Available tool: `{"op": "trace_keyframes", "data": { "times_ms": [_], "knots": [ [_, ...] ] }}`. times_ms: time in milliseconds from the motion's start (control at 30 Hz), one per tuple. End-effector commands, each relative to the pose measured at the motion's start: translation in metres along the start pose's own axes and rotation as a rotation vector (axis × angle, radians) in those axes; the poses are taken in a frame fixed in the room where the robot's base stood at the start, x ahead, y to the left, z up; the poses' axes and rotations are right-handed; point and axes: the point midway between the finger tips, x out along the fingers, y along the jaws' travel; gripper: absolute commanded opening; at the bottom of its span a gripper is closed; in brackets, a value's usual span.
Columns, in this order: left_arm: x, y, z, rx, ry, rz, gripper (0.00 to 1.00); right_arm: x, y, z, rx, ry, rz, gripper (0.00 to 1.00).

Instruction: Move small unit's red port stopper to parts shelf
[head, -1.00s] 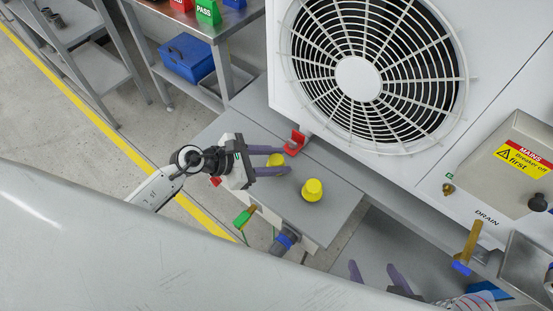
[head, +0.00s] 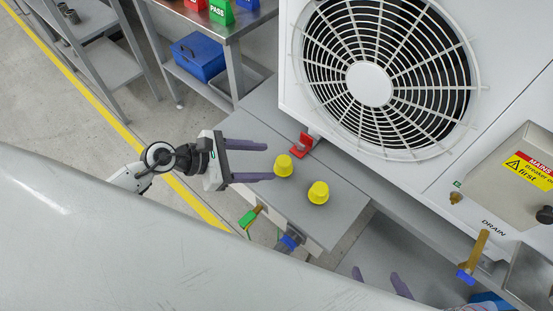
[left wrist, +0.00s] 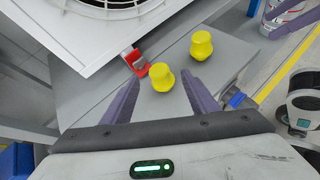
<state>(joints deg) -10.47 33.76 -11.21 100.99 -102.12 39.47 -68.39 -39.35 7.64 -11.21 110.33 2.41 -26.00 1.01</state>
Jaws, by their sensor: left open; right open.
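I cannot make out a red port stopper in either view. Two yellow stoppers stand on the grey shelf top (head: 262,112): a nearer-left one (head: 283,165) and one to its right (head: 318,192). In the left wrist view they are the front stopper (left wrist: 163,77) and the far stopper (left wrist: 201,45). My left gripper (head: 270,161) is open and empty, its purple fingertips just short of the left stopper. My right gripper (head: 378,278) is open at the bottom of the head view, partly hidden by my body.
A red hooked bracket (head: 302,145) sits at the foot of the white fan unit (head: 290,75). A green-handled valve (head: 248,218) and a blue-collared fitting (head: 289,241) line the shelf's front edge.

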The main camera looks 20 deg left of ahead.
Motion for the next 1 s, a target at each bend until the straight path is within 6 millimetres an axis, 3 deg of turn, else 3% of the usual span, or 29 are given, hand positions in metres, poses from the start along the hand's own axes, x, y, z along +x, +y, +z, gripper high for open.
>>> {"op": "trace_keyframes", "data": {
  "times_ms": [100,300,367,467,567,667,800,967,1000],
  "knots": [
    [-0.022,-0.001,-0.001,0.0,0.003,-0.002,0.54,0.0,0.0,0.001,0.001,-0.001,0.001,0.67],
    [-0.04,-0.002,0.001,-0.016,-0.007,0.0,0.54,0.001,0.0,0.001,0.001,0.0,0.001,0.67],
    [-0.04,-0.004,0.007,-0.076,-0.039,0.007,0.54,0.001,0.0,0.001,0.001,0.001,0.001,0.67],
    [-0.036,-0.011,0.026,-0.33,-0.158,0.032,0.54,0.0,0.0,-0.001,0.0,0.003,0.0,0.67],
    [-0.035,-0.011,0.046,-0.784,-0.339,0.076,0.54,0.0,0.0,-0.002,0.0,0.006,0.0,0.67],
    [-0.038,-0.004,0.042,-1.351,-0.523,0.125,0.54,0.0,0.0,-0.004,0.0,0.009,0.0,0.67],
    [-0.04,-0.011,-0.006,-2.172,-0.724,0.204,0.54,-0.001,-0.001,-0.004,0.0,0.01,-0.001,0.67],
    [-0.028,-0.067,-0.071,-2.987,-0.842,0.322,0.54,-0.001,-0.001,-0.004,0.0,0.009,-0.001,0.67],
    [-0.025,-0.084,-0.082,2.886,0.783,-0.327,0.54,0.0,-0.001,-0.004,0.0,0.009,-0.001,0.67]
  ]
}}
